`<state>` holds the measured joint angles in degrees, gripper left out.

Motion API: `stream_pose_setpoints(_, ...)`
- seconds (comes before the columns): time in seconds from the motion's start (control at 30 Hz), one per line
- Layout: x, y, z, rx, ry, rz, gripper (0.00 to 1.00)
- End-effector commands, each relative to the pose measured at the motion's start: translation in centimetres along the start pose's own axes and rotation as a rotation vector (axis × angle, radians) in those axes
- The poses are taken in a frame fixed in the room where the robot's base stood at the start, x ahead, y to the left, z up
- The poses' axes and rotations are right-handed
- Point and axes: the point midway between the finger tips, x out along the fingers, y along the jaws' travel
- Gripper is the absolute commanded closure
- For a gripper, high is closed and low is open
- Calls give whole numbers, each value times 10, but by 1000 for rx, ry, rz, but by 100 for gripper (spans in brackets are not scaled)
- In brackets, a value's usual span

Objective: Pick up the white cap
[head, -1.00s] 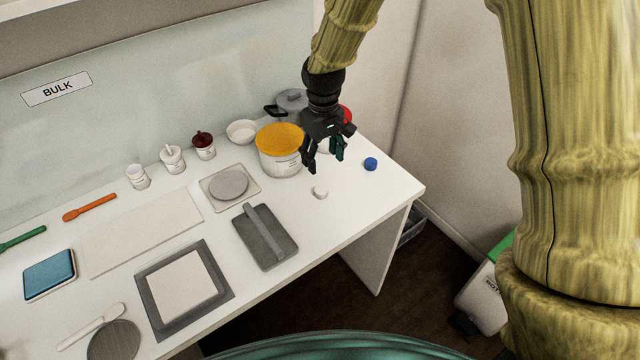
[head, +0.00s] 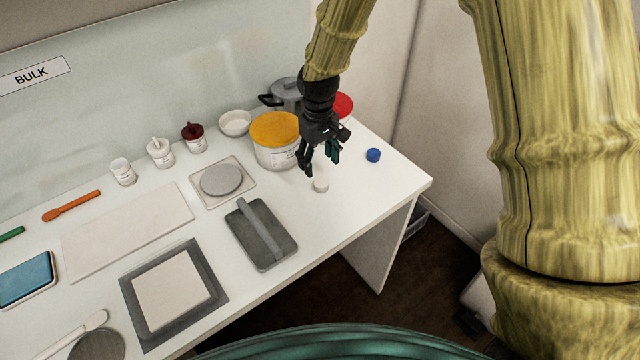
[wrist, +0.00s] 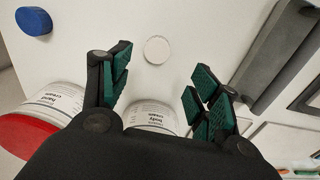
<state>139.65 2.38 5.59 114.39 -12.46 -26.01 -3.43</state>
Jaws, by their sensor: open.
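The white cap (head: 321,185) is a small round piece on the white table, near its right end. It also shows in the wrist view (wrist: 157,50), lying flat just beyond my fingertips and roughly between them. My gripper (head: 320,167) is open and empty, with black fingers and green pads; the open fingers also show in the wrist view (wrist: 160,75). It hangs just above and behind the cap in the head view. I see no contact with the cap.
A blue cap (head: 373,155) lies to the right. A yellow-lidded tub (head: 275,145) stands close left of my gripper, and a red-lidded tub (wrist: 30,125) is behind it. A grey tray (head: 262,240) with a bar lies front left. The table's right edge is near.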

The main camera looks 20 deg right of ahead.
Motion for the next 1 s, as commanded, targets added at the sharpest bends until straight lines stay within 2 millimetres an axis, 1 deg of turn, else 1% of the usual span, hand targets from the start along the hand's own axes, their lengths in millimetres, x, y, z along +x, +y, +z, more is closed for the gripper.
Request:
stream_pose_setpoints(0.1,13,0,0,0,-2,-1,38)
stream_pose_setpoints(0.2,22,0,0,-1,-2,0,38)
stream_pose_setpoints(0.3,28,-1,0,-2,-1,0,38)
stream_pose_setpoints(0.57,37,-1,0,-4,-3,-1,38)
stream_pose_setpoints(1.0,75,4,2,-5,-1,0,38)
